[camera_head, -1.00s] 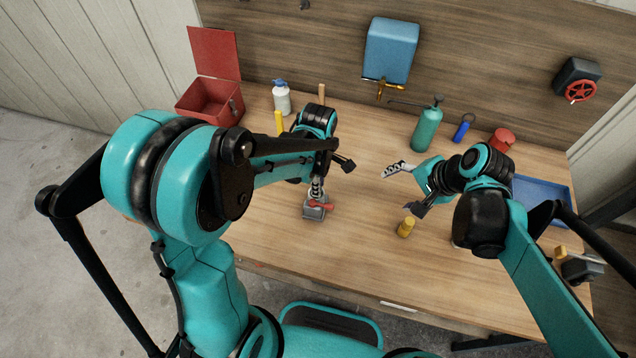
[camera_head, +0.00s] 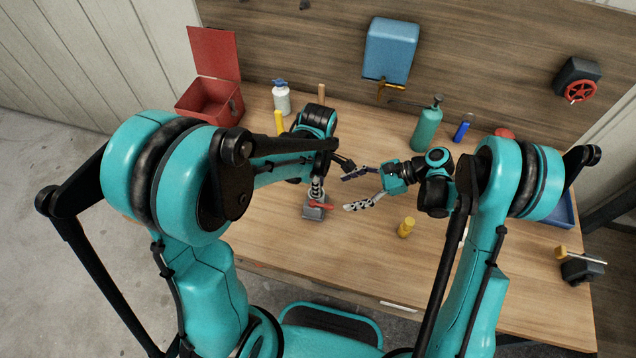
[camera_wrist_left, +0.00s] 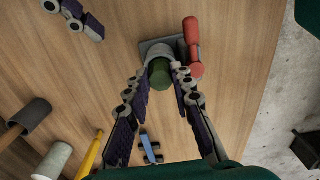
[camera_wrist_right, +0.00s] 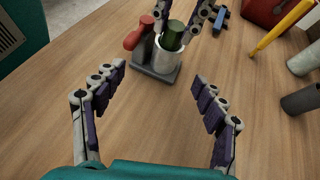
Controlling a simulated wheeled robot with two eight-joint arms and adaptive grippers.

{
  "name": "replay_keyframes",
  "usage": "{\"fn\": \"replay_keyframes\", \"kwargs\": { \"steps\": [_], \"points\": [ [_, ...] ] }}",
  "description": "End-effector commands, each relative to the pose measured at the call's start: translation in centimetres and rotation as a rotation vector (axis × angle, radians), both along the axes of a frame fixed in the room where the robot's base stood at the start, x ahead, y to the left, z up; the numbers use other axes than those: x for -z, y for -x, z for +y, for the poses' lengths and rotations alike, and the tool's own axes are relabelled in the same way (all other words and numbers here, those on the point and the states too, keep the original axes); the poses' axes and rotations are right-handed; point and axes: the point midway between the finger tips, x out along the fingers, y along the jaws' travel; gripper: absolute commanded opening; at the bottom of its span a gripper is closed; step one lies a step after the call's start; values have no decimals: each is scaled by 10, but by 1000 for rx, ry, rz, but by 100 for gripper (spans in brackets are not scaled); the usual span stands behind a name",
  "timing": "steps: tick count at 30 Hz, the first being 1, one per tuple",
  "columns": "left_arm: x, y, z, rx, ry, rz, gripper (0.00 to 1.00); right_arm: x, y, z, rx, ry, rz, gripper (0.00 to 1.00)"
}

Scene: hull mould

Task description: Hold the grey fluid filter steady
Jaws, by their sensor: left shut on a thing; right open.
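The grey fluid filter (camera_head: 314,212) stands on the wooden table; its grey cup (camera_wrist_right: 165,57) rises from a flat grey base, and a dark green cylinder (camera_wrist_right: 172,36) stands in the cup. A red handle (camera_wrist_right: 138,34) is beside the cup. My left gripper (camera_wrist_left: 160,76) is shut on the filter, its fingers on either side of the cup's upper part. My right gripper (camera_head: 352,192) is open and empty, to the right of the filter in the head view. In the right wrist view the filter lies beyond the gap between its spread fingers (camera_wrist_right: 158,84).
A yellow cylinder (camera_head: 407,227) stands to the right on the table. At the back are a red open box (camera_head: 208,101), a white bottle (camera_head: 281,99) and a green bottle (camera_head: 426,129). The table front is clear.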

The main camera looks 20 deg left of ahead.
Motion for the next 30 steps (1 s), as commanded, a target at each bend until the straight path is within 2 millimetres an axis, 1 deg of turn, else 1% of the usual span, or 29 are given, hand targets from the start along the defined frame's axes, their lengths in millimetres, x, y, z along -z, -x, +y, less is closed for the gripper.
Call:
{"fn": "replay_keyframes", "kwargs": {
  "steps": [5, 18, 21, 25, 30],
  "points": [
    [0, 0, 0, 0, 0, 0, 0, 7, 4, 9, -3, -5, 11, 72],
    [0, 0, 0, 0, 0, 0, 0, 37, 20, 63, -4, -4, 8, 72],
    [0, 0, 0, 0, 0, 0, 0, 43, 23, 72, -3, -4, 9, 72],
    [0, 0, 0, 0, 1, 0, 0, 47, 25, 80, -2, -3, 9, 72],
    [0, 0, 0, 0, 1, 0, 0, 50, 26, 84, -1, -4, 9, 72]
  ]
}}
